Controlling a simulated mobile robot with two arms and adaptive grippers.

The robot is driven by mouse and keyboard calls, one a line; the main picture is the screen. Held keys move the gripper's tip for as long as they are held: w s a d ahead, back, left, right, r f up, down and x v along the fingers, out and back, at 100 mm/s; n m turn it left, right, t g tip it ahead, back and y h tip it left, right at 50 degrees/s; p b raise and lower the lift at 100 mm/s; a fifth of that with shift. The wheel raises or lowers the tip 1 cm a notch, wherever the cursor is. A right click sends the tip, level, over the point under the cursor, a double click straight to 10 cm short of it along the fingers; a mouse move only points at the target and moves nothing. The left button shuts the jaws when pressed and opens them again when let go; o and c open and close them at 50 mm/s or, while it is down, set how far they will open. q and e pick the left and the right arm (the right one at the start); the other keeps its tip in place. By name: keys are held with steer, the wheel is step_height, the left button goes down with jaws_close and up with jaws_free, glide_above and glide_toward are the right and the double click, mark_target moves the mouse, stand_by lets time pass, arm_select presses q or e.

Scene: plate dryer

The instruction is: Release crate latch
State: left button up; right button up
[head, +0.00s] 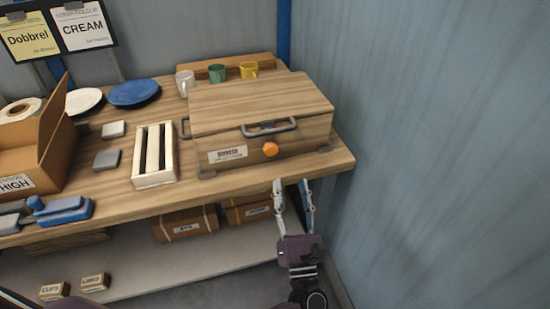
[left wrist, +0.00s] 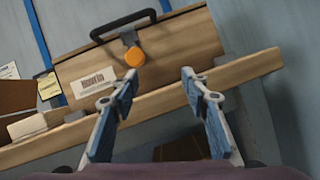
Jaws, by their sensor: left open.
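The wooden crate (head: 262,115) sits shut on the right end of the table, with a grey handle (head: 270,127) and a label on its front. An orange round latch knob (head: 270,149) is below the handle. In the left wrist view the crate (left wrist: 170,50) shows its dark handle (left wrist: 122,24) and the orange knob (left wrist: 134,57) on a grey plate. My left gripper (head: 292,185) is open and empty, in front of the table edge, below and a little right of the knob. It also shows in the left wrist view (left wrist: 150,88), apart from the knob. My right gripper is not in view.
The table's front edge (head: 240,187) lies between my gripper and the crate. A slatted white rack (head: 154,156) stands left of the crate. Mugs (head: 217,72) stand behind it, and a blue plate (head: 134,93) lies farther left. A wall (head: 430,150) is close on the right.

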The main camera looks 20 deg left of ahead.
mark_target(272, 152)
arm_select(q)
steer(key=w+a+r+n+y+p, duration=0.1)
steer(key=r+n, duration=0.1)
steer(key=w+a+r+n+g+y, duration=0.1)
steer(key=a+n, duration=0.1)
steer(key=w+a+r+n+y+p, duration=0.1)
steer(key=a+r, duration=0.1)
steer(key=shift+w+a+r+n+g+p, duration=0.2)
steer(key=shift+w+r+n+g+p, duration=0.1)
steer(key=shift+r+n, duration=0.1)
steer(key=shift+w+a, duration=0.25)
steer(key=shift+w, duration=0.15)
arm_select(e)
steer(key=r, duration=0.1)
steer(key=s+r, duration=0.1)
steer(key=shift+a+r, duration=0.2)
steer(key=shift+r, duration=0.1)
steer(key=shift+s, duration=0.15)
arm_select(q)
steer(key=shift+c, duration=1.2)
steer(key=c, duration=0.9)
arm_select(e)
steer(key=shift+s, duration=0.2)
